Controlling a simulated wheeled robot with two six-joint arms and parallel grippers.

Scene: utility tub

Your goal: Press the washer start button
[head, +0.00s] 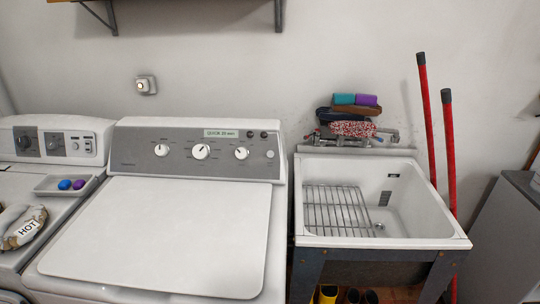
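A white top-loading machine, which looks like the washer (155,235), stands in the middle left with its lid closed. Its grey control panel (180,155) has several white dials and a green label that seems to read "QUICK" and a number of minutes. A small round white button (269,154) sits at the right end of the panel; it may be the start button, but I cannot read any marking on it. Neither of my grippers is in view.
A utility tub (440,228) with a wire rack (337,210) stands right. Red poles (449,150) lean behind it.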

